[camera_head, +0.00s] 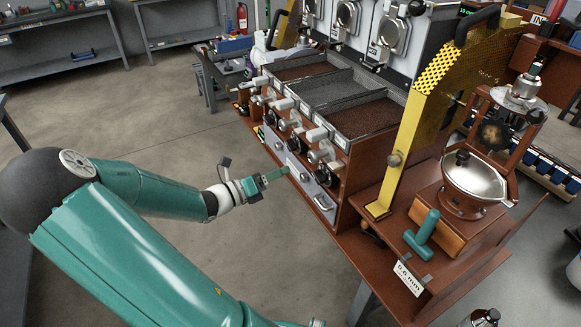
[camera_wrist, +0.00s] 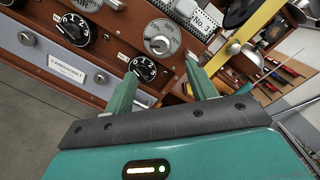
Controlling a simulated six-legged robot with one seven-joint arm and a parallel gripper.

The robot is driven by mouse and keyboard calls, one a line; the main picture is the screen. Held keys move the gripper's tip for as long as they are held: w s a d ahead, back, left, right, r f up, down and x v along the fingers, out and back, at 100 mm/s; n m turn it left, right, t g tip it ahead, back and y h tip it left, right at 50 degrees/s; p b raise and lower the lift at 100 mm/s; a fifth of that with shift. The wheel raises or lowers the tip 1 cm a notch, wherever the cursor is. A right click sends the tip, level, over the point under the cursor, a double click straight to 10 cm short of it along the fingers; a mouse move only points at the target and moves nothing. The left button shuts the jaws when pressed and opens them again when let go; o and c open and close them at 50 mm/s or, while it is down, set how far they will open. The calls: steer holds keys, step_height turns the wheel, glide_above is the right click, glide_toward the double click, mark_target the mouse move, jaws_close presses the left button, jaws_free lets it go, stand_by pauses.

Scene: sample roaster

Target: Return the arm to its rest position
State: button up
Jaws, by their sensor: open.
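My green arm reaches from the lower left in the head view. My gripper (camera_head: 284,173) is beside the front panel of the sample roaster (camera_head: 345,205), near its lower row of black knobs. In the wrist view my gripper (camera_wrist: 161,68) is open, with two green fingers apart. A black numbered dial (camera_wrist: 144,69) shows between and beyond the fingers, close to the left fingertip. I see nothing held. I cannot tell whether a fingertip touches the panel.
A yellow guard (camera_head: 425,110) and a metal pan (camera_head: 474,178) stand right of the trays. A teal T-shaped handle (camera_head: 422,232) is on the wooden base. Open floor (camera_head: 170,110) lies left of the roaster. A silver "No. 3" label (camera_wrist: 207,20) is near the right finger.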

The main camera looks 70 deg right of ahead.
steer(key=shift+w+a, duration=0.25)
steer(key=shift+a, duration=0.2)
stand_by(0.3)
steer(key=w+a+m+t+y, duration=0.4)
steer(key=a+m+y, duration=0.15)
steer(key=a, duration=0.45)
steer(key=w+a+m+t+y, duration=0.4)
steer(key=a+m, duration=0.3)
steer(key=a, duration=0.4)
steer(key=a+r+m+t+y, duration=0.2)
steer(key=a+r+m+t, duration=0.1)
steer(key=a+r, duration=0.4)
steer(key=a+r+m+t+y, duration=0.3)
steer(key=a+r, duration=0.4)
steer(key=a, duration=0.7)
steer(key=shift+w+a+m+t, duration=0.2)
steer(key=shift+m+t, duration=0.55)
steer(key=shift+t, duration=0.35)
steer(key=c, duration=0.5)
steer(key=shift+o, duration=0.2)
steer(key=shift+d, duration=0.15)
steer(key=shift+d, duration=0.1)
